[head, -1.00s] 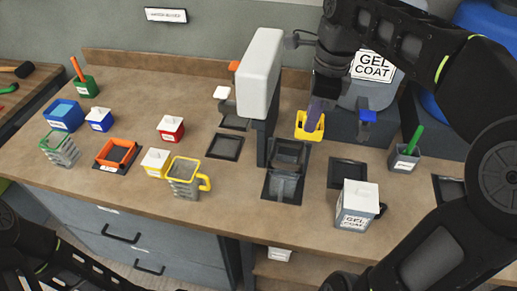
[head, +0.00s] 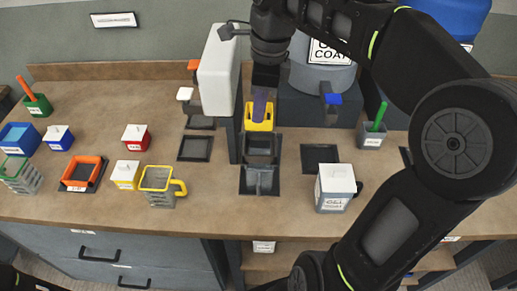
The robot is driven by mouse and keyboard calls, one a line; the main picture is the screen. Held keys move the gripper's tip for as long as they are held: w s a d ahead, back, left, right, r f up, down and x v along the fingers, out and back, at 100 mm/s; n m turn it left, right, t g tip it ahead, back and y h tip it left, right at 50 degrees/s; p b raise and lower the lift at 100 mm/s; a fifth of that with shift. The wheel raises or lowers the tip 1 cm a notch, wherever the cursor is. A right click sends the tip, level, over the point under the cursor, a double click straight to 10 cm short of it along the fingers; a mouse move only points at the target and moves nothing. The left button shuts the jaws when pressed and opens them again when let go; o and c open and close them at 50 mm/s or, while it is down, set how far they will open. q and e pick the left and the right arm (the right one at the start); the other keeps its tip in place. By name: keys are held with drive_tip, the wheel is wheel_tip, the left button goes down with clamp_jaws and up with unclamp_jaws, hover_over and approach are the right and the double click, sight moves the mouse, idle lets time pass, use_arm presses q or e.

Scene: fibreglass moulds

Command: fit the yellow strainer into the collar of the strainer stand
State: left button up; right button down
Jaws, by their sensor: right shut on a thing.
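The yellow strainer (head: 260,124) is a small square-rimmed piece. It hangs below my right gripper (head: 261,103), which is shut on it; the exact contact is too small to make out. The dark square collar of what looks like the strainer stand (head: 260,149) is just in front of the strainer, lower in the picture. The strainer appears behind the collar and not in it; its height above the counter is hard to judge. My left gripper is out of view; only a bit of my dark arm shows at the lower left.
A white box on a dark post (head: 220,70) rises close left of the strainer. A gel coat container (head: 335,188) stands front right, a grey cup with a green stick (head: 371,133) farther right. A yellow-rimmed mug (head: 158,182) is front left. Dark trays (head: 195,148) lie flat.

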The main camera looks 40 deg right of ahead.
sight(260, 128)
drive_tip(key=shift+s+d, duration=0.1)
drive_tip(key=shift+d, duration=0.05)
wheel_tip(260, 128, down, 5)
drive_tip(key=b, duration=0.3)
drive_tip(key=shift+f+b, duration=0.15)
drive_tip(key=shift+b, duration=0.25)
drive_tip(key=shift+f, duration=0.5)
wheel_tip(260, 128, down, 4)
drive_tip(key=shift+r+p, duration=0.15)
drive_tip(key=shift+p, duration=0.3)
